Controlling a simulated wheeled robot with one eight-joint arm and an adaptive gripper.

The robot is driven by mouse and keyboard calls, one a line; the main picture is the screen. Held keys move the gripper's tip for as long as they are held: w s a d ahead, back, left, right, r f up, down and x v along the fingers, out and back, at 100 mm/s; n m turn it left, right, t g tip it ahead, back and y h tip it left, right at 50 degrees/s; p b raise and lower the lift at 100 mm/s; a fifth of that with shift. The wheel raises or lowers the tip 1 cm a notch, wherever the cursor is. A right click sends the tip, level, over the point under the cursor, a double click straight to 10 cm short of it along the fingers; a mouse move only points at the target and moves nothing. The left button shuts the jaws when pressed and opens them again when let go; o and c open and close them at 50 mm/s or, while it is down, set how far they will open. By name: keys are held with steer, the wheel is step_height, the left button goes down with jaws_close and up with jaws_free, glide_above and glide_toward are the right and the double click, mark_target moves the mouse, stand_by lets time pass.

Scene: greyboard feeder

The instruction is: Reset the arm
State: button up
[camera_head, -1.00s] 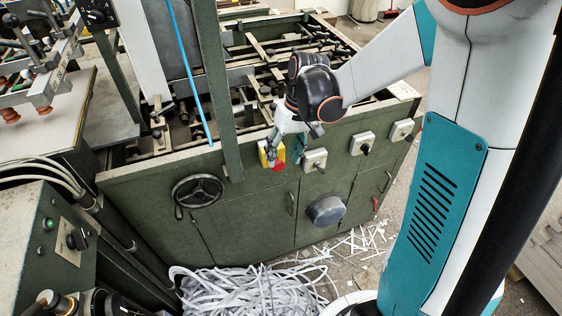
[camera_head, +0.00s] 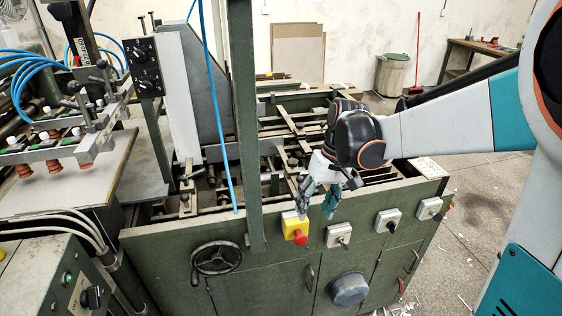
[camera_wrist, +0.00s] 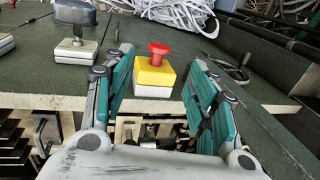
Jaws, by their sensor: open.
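My gripper (camera_head: 316,203) is open, with its teal fingers spread, at the top front edge of the green machine (camera_head: 262,280). In the wrist view my gripper (camera_wrist: 160,95) has a yellow box with a red button (camera_wrist: 155,72) beyond and between its two fingers, with nothing held. In the head view the same yellow box with a red button (camera_head: 295,228) sits on the machine's front panel, just below and left of the fingers. My arm reaches in from the right. I cannot tell whether any finger touches the box.
Several grey switch boxes, one of them here (camera_head: 338,235), line the front panel to the right. A black handwheel (camera_head: 217,258) is at the left and a green post (camera_head: 246,130) rises beside my gripper. Open floor (camera_head: 490,200) lies to the right.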

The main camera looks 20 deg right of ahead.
steer(key=shift+r, duration=0.1)
steer(key=s+a+r+t+h, duration=0.1)
steer(key=s+r+t, duration=0.2)
steer(key=s, duration=0.4)
steer(key=s+a+r+t+h, duration=0.1)
steer(key=s+t, duration=0.3)
steer(key=s, duration=0.4)
steer(key=shift+a+r+h, duration=0.3)
steer(key=shift+a+r, duration=0.15)
steer(key=shift+r, duration=0.45)
